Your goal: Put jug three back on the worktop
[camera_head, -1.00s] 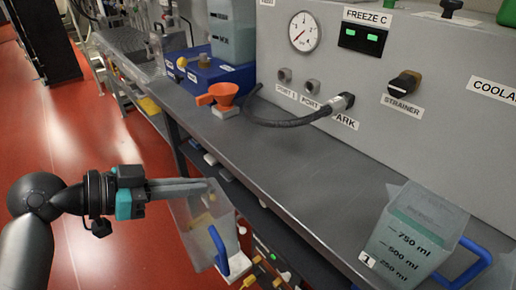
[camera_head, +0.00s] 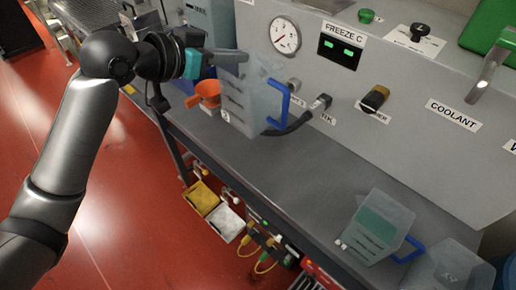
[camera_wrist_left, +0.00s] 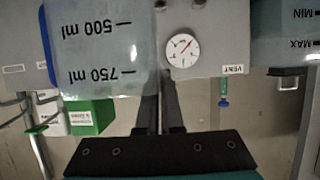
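A clear jug with a blue handle (camera_head: 252,100) is upright at the back of the worktop (camera_head: 275,165), in front of the grey panel. The small label near its base is too small to read, so I cannot tell its number. My left gripper (camera_head: 228,57) is shut on the jug's upper wall. The head view does not show clearly whether the jug's base touches the worktop. In the left wrist view the jug's wall (camera_wrist_left: 105,45), with upside-down 500 ml and 750 ml marks, is beside the dark fingers (camera_wrist_left: 160,105). My right gripper is not in view.
A jug with green liquid (camera_head: 374,228) and a clear container (camera_head: 450,268) stand at the front right. An orange funnel (camera_head: 207,93) and a dark hose (camera_head: 295,124) are close to the held jug. The middle worktop is clear. Yellow and white bins (camera_head: 201,198) are below.

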